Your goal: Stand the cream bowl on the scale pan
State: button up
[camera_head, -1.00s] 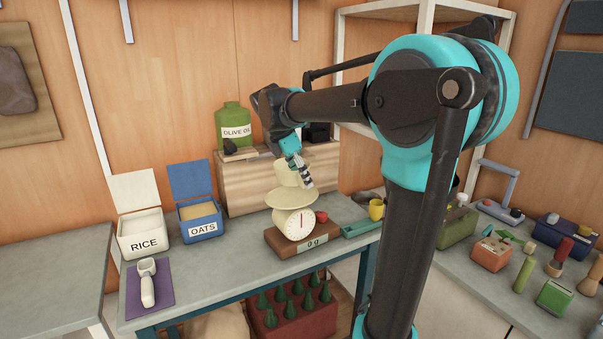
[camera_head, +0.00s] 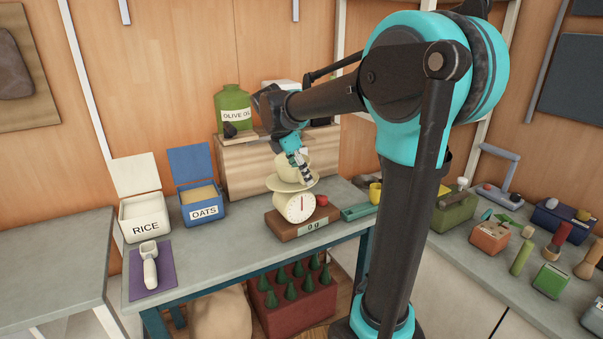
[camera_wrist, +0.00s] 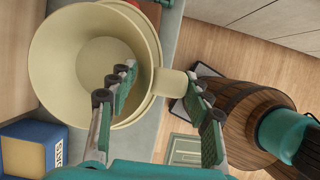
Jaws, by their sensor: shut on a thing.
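The cream bowl (camera_head: 291,163) is in my gripper (camera_head: 304,170), directly above the scale pan (camera_head: 277,185) in the head view. In the wrist view the bowl (camera_wrist: 95,62) is seen from above, with a stubby handle on its right side. One finger of my gripper (camera_wrist: 163,100) shows over the bowl's inside, the other beyond the handle. The pan's edge shows around the bowl.
A blue OATS bin (camera_head: 204,204) and a white RICE bin (camera_head: 144,218) stand left of the scale. A wooden box (camera_head: 245,170) with a green oil can (camera_head: 233,108) is behind.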

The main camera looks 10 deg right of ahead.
jog(key=shift+f, duration=0.5)
dwell(0.3)
jog(key=o, duration=1.5)
jog(key=v, duration=1.2)
